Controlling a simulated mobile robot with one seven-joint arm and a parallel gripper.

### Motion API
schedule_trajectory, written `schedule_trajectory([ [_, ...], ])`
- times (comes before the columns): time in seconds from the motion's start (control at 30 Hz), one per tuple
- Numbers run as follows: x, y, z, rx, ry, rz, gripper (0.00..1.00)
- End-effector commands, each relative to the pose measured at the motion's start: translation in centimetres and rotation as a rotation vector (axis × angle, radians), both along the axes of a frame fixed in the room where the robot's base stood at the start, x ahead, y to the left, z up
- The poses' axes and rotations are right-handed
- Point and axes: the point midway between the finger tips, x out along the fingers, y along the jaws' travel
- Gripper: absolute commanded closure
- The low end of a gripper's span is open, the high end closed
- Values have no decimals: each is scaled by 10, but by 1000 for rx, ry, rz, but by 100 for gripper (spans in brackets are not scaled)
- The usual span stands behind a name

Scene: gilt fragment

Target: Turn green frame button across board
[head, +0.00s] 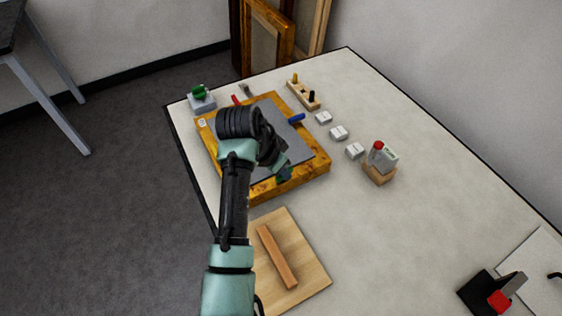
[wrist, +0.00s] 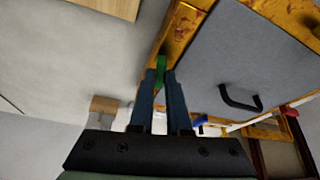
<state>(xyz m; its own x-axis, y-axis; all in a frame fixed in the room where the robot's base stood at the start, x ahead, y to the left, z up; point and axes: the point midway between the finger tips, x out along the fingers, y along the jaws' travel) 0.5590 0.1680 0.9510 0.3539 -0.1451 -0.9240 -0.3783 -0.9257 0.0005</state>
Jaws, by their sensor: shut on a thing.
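The gilt frame (head: 318,166) lies on the table with a grey board (head: 268,108) inside it; both show in the wrist view, frame (wrist: 182,27) and board (wrist: 235,55). My gripper (head: 283,173) is at the frame's near side, and its fingers (wrist: 161,78) are shut on the green button (wrist: 161,65) at the board's edge. The fingers hide part of the button, so I cannot tell how far it lies across the board. A blue button (head: 297,117) and a red button (head: 236,99) sit at other sides. A black handle (wrist: 240,98) stands on the board.
Several white blocks (head: 338,132), a pegged wooden rack (head: 303,94) and a wooden block with a red-topped item (head: 379,172) stand right of the frame. A grey block with a green piece (head: 201,103) is at the back left. A wooden panel (head: 300,245) lies in front.

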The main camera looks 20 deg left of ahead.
Motion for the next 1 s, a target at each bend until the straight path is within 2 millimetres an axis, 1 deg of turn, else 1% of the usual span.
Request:
schedule_trajectory([
  [0.03, -1, -2, 6, -1, 2, 40, 100],
  [0.07, -1, -3, 6, -1, 1, 69, 100],
  [1.0, 2, -9, 2, 2, -3, 955, 100],
])
